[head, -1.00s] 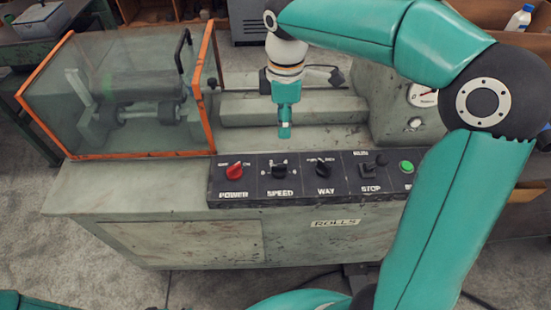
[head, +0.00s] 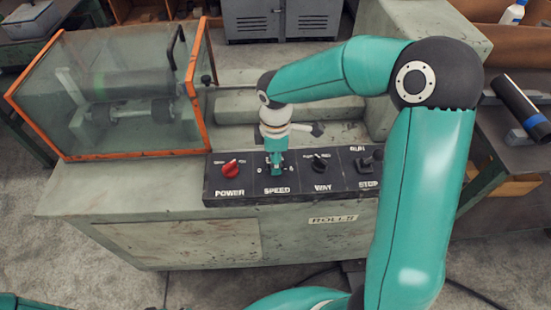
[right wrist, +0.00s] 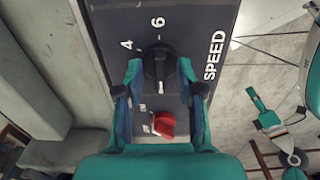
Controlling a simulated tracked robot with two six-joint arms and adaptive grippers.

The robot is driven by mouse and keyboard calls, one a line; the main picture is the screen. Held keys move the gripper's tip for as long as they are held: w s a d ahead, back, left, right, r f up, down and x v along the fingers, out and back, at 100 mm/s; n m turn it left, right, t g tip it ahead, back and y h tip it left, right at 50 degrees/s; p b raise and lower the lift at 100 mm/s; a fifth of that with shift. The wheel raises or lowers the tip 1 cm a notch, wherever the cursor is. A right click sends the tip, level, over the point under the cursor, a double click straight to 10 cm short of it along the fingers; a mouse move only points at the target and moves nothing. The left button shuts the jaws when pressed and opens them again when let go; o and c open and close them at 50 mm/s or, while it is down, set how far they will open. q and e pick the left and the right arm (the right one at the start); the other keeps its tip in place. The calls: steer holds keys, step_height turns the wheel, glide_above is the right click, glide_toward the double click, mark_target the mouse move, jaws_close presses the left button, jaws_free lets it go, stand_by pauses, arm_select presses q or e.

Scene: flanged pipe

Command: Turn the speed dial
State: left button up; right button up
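The speed dial is a black knob (right wrist: 158,70) on the dark control panel (head: 240,196), above the word SPEED. The marks 4 and 6 show beside it in the right wrist view. My right gripper (head: 277,172) points down over the dial and hides most of it in the head view. In the right wrist view my right gripper's fingers (right wrist: 161,75) are open, one on each side of the knob, with small gaps visible. My left gripper (right wrist: 265,108) seems to be the small teal part at the right of the wrist view; its fingers are unclear.
The red power knob (head: 231,168) is just left of the dial. The way knob (head: 320,163) and the stop switch (head: 370,162) are to its right. An orange-framed clear guard (head: 204,90) stands at the left of the machine.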

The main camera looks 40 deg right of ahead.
jaws_close()
stand_by(0.5)
steer(key=m+b, duration=0.2)
steer(key=m, duration=0.3)
steer(key=shift+m, duration=0.3)
steer(key=m+b, duration=0.1)
steer(key=m, duration=0.2)
steer(key=shift+m+b, duration=0.55)
steer(key=shift+m, duration=0.95)
steer(key=shift+w, duration=0.1)
jaws_free()
